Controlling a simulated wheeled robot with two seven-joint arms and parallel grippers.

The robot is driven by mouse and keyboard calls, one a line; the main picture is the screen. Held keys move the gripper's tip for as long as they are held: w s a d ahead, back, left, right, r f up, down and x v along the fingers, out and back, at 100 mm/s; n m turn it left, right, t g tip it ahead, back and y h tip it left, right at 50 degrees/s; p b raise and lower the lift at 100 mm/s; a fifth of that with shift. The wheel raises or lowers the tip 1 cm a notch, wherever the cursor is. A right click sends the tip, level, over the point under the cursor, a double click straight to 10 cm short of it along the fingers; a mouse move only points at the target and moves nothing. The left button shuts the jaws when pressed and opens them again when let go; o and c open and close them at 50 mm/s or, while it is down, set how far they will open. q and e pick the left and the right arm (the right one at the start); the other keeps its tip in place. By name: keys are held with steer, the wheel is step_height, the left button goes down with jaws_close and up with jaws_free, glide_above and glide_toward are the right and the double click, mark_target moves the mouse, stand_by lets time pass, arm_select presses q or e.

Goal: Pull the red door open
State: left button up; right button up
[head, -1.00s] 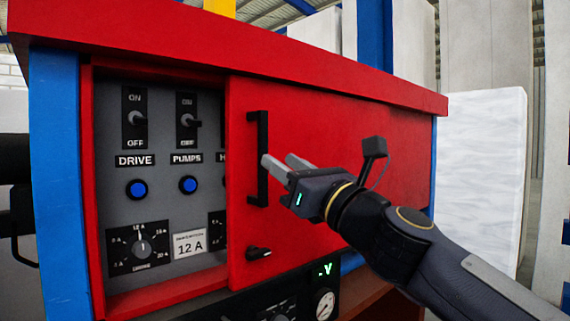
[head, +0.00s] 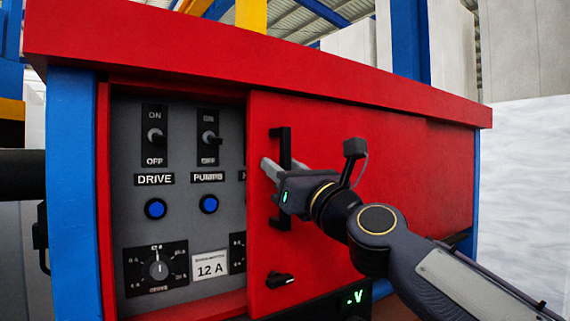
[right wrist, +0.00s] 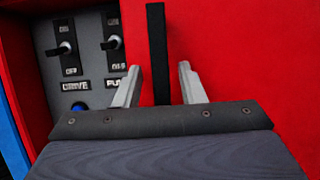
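The red door (head: 370,190) is a flat sliding-type panel that covers the right part of the red and blue cabinet front. Its left part is uncovered. A black upright bar handle (head: 281,140) is near the door's left edge. My right gripper (head: 270,170) is at the handle and hides its middle. In the right wrist view the handle (right wrist: 158,50) stands between the two grey fingers, with gaps on both sides. The right gripper (right wrist: 160,85) is open there.
The uncovered grey panel (head: 180,225) carries switches, blue buttons, a dial and a "12 A" label. A small black latch knob (head: 280,280) is on the door below the handle. The cabinet's red top (head: 250,60) overhangs.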

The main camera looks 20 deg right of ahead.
steer(key=shift+w+d, duration=0.1)
steer(key=shift+c, duration=0.5)
jaws_close()
steer(key=shift+d, duration=0.1)
